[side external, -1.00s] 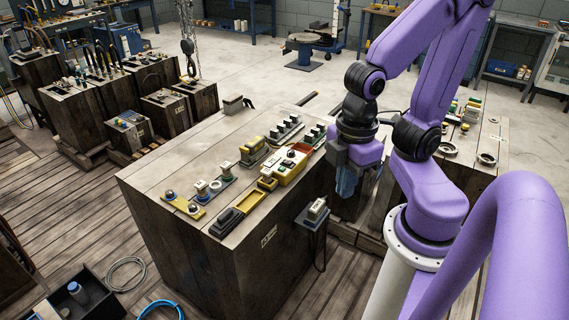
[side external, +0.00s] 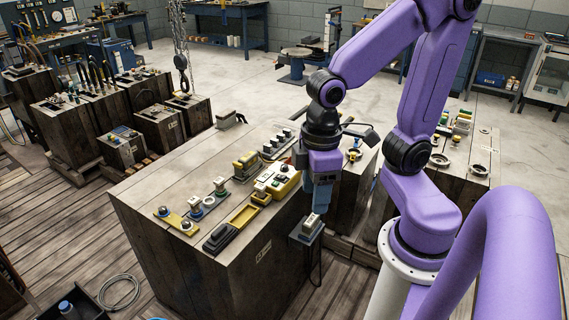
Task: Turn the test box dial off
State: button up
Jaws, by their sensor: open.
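My gripper (side external: 317,208) points down at the right edge of the large wooden block (side external: 160,218). Its fingers are small and partly hidden in this view. A yellow box (side external: 277,183) with small pale and dark controls on top lies on the block, just left of my gripper. A grey box (side external: 307,231) with a pale upright control (side external: 311,222) is mounted on the block's right side, just below my gripper. I cannot tell which of these is the test box, or make out a dial or its setting. Contact with the gripper cannot be made out.
A yellow tray (side external: 243,216), a dark box (side external: 220,237) and several small switch units crowd the block top. The block's left top is clear. A second block (side external: 470,178) with rings and fittings stands at right. A chain hook (side external: 182,73) hangs at back left.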

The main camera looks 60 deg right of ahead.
jog(key=w+d+m, duration=0.2)
jog(key=w+m, duration=0.6)
jog(key=w, duration=0.4)
jog(key=m, duration=2.3)
send_over(284, 165)
notch_tip(284, 165, down, 8)
notch_tip(284, 165, down, 17)
jog(key=shift+s+a+r, duration=0.1)
jog(key=shift+s, duration=0.05)
grip_shut()
